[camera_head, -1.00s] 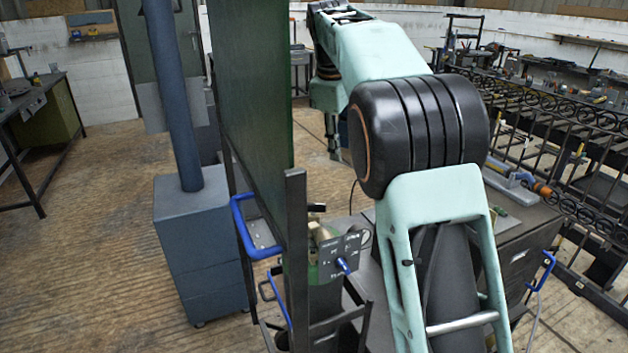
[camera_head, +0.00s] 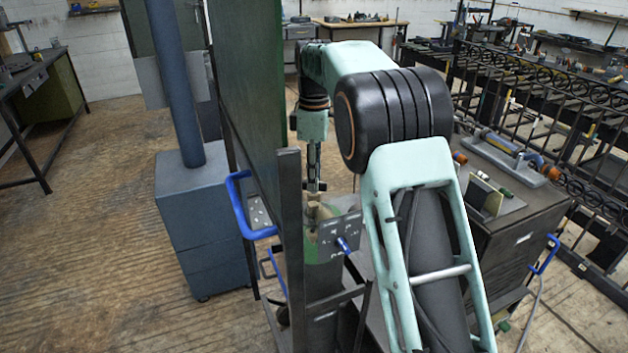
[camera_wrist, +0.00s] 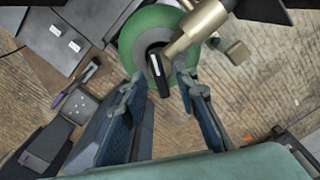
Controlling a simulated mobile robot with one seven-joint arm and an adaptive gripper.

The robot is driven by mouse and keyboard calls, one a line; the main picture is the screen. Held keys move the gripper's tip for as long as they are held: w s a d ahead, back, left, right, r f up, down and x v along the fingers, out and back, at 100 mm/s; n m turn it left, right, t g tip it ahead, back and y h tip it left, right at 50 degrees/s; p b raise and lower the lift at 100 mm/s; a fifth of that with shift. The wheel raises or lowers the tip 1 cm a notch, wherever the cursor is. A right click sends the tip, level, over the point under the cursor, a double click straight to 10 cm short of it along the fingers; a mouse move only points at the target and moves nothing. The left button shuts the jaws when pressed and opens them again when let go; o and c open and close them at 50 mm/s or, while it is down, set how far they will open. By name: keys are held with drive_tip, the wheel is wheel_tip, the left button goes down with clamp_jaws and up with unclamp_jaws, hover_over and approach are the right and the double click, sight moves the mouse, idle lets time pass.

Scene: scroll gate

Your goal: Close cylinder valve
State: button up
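The green gas cylinder (camera_head: 322,250) stands upright, partly hidden behind the dark post and a control panel. Its rounded green top (camera_wrist: 140,28) shows from above in the wrist view. A brass-coloured fitting (camera_wrist: 195,28) runs off the valve to the upper right. A dark valve handle (camera_wrist: 158,78) with a pale stripe sits at the cylinder's centre. My gripper (camera_head: 315,186) points down just above the valve. In the wrist view my gripper (camera_wrist: 163,82) is open, its two fingers appearing on either side of the handle; I cannot tell whether they touch it.
A tall dark-green panel (camera_head: 247,90) and dark post (camera_head: 290,240) stand close left of the cylinder. The control panel (camera_head: 338,236) with a blue knob is beside it. A dark cabinet (camera_head: 525,245) carrying tools stands right. Floor is open at left.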

drive_tip(key=shift+f, duration=0.5)
clamp_jaws()
